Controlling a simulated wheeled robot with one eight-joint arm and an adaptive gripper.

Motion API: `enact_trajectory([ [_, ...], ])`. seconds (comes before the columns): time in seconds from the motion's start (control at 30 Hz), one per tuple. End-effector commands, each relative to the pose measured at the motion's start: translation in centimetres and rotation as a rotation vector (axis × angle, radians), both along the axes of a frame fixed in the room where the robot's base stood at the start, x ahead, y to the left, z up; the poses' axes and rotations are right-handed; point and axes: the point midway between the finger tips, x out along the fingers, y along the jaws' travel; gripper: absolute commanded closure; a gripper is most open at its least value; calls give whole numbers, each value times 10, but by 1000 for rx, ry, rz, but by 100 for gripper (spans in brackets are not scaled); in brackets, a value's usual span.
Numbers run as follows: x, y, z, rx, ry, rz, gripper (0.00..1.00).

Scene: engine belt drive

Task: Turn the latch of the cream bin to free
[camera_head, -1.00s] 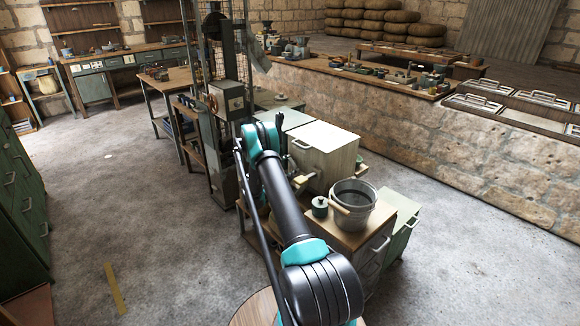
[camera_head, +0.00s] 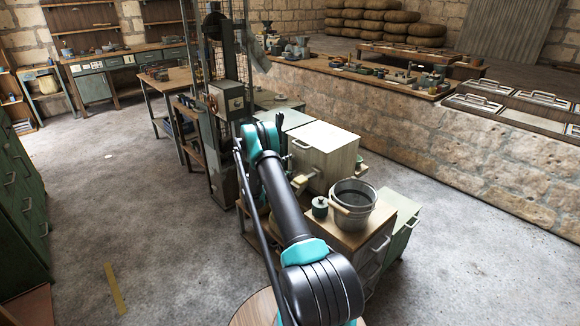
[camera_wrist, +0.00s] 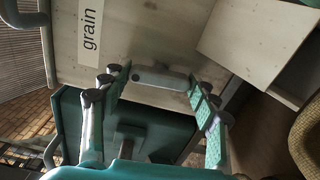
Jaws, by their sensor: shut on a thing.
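The cream bin (camera_head: 322,150) stands to the right of my arm in the head view, with a handle on its front. In the wrist view its pale face (camera_wrist: 185,35) carries a "grain" label (camera_wrist: 90,30). The latch (camera_wrist: 160,78), a grey rounded bar, lies on that face and runs across the wrist picture. My gripper (camera_wrist: 160,90) has one finger at each end of the bar and is shut on it. In the head view my arm hides most of the gripper and the latch.
A metal bucket (camera_head: 353,204) and a small dark green pot (camera_head: 320,207) stand on a wooden-topped cabinet in front of the bin. A tall dark machine frame (camera_head: 220,100) stands behind my arm on the left.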

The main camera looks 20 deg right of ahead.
Motion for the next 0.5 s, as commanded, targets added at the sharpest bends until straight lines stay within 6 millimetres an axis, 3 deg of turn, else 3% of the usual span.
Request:
enact_trajectory([
  [0.5,-1,1,-1,36,-94,-2,69],
])
